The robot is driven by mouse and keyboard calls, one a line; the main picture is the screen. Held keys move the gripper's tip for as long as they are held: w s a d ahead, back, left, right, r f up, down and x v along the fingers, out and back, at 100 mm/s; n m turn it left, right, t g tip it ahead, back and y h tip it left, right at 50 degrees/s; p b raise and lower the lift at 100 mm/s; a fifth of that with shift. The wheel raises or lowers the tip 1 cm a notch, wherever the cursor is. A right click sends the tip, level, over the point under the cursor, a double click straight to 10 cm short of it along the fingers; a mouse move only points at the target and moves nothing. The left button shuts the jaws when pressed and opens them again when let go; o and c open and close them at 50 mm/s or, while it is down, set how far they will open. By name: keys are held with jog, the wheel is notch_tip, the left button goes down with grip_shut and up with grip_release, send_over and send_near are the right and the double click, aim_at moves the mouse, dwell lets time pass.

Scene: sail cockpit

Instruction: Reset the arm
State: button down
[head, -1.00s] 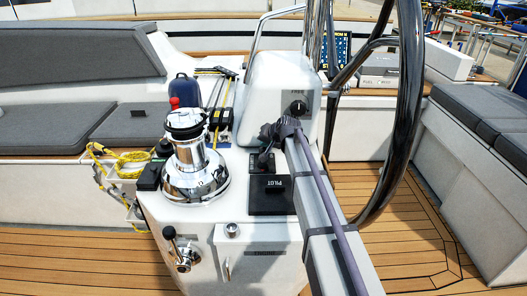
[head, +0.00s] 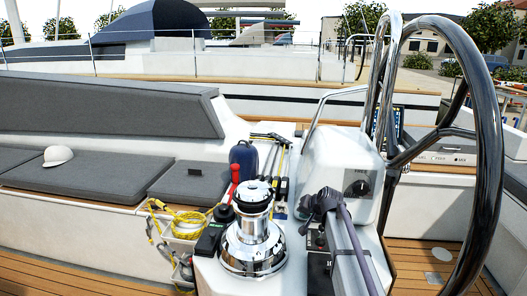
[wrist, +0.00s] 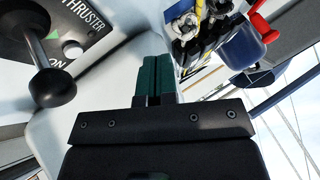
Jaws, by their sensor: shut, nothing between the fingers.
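My gripper (wrist: 157,78) shows in the wrist view as two dark green fingers pressed together, with nothing between them. They are over a pale console surface, and a black-knobbed lever (wrist: 52,84) on the thruster panel (wrist: 85,30) is to their left. In the head view, my grey arm with its purple-grey cable comes up from the bottom, in front of the pedestal (head: 342,150). The fingers cannot be made out clearly in that view.
A chrome winch (head: 253,235) stands left of my arm, with a blue container (head: 243,157) behind it. Yellow rope (head: 183,218) hangs at the console's left. The big steering wheel (head: 487,150) is close on the right. A white cap (head: 58,155) lies on the grey seat.

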jog(key=s+f+g, duration=0.1)
jog(key=s, duration=0.6)
jog(key=s+f+n+g+h, duration=0.1)
jog(key=s, duration=0.7)
jog(key=s+f+n+g, duration=0.1)
jog(key=s+g, duration=0.1)
jog(key=s, duration=0.5)
jog(key=shift+s+d+f+h, duration=0.1)
jog(key=shift+s+f+h, duration=0.1)
jog(key=shift+f+h, duration=0.1)
jog(key=s+d+n+g+h, duration=0.1)
jog(key=s+g+h, duration=0.15)
jog(key=s, duration=1.35)
notch_tip(320, 180, up, 13)
jog(key=w+p, duration=0.1)
jog(key=p, duration=1.3)
jog(key=shift+w+r+g, duration=0.2)
jog(key=shift+w+g, duration=0.05)
jog(key=shift+g, duration=0.2)
jog(key=shift+d, duration=0.1)
